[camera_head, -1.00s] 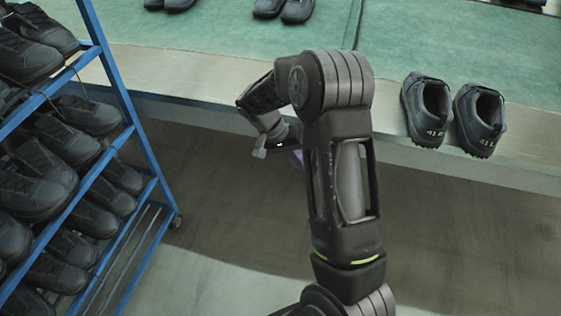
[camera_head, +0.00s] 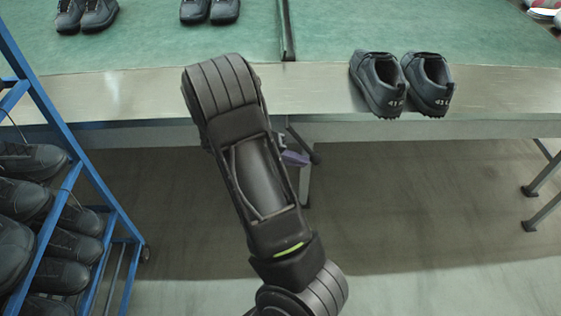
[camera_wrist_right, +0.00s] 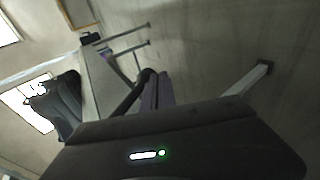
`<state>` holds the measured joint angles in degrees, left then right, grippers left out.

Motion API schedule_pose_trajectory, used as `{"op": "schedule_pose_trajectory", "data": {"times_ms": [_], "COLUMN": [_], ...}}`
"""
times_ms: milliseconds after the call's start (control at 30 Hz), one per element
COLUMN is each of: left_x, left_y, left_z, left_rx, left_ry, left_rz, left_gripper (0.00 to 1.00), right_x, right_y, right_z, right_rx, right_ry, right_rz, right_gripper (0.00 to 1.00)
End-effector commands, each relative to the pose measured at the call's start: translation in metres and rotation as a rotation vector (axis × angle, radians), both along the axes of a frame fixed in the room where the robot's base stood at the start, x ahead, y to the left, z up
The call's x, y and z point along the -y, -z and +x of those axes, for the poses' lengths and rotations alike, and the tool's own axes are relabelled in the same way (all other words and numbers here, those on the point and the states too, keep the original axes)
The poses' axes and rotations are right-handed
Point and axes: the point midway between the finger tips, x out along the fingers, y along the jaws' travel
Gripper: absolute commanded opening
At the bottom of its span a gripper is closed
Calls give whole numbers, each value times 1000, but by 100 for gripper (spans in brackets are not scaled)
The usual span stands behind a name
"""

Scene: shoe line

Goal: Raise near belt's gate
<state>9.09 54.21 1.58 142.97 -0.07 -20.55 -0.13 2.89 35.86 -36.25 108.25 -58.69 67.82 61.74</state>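The near belt is the green surface (camera_head: 180,45) with a pale metal front edge (camera_head: 320,92). A narrow dark upright strip (camera_head: 287,30) divides its green surface; I cannot tell if it is the gate. My right gripper (camera_head: 300,155) is mostly hidden behind my forearm, in front of and below the belt's front edge. A small purple piece (camera_head: 292,158) shows at it. In the right wrist view, a dark finger-like bar and the purple piece (camera_wrist_right: 157,92) lie side by side. Whether the fingers are open is unclear. My left gripper is out of view.
A pair of dark shoes (camera_head: 405,82) stands on the front edge, right of my arm. More shoes (camera_head: 88,14) sit farther back on the green surface. A blue rack (camera_head: 95,190) full of dark shoes stands at left. Floor is clear at lower right.

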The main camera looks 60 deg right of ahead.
Motion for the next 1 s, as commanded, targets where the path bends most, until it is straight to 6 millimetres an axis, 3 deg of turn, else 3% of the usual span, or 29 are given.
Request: {"op": "schedule_pose_trajectory", "data": {"times_ms": [300,1000], "left_x": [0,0], "left_y": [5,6], "left_z": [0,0], "left_rx": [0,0], "left_ry": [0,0], "left_rz": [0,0], "left_gripper": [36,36], "right_x": [15,22], "right_y": [-8,-17], "right_z": [-26,-35], "right_rx": [-163,-229], "right_ry": [-2,5], "right_rz": [-111,-161], "right_gripper": [0,0]}}
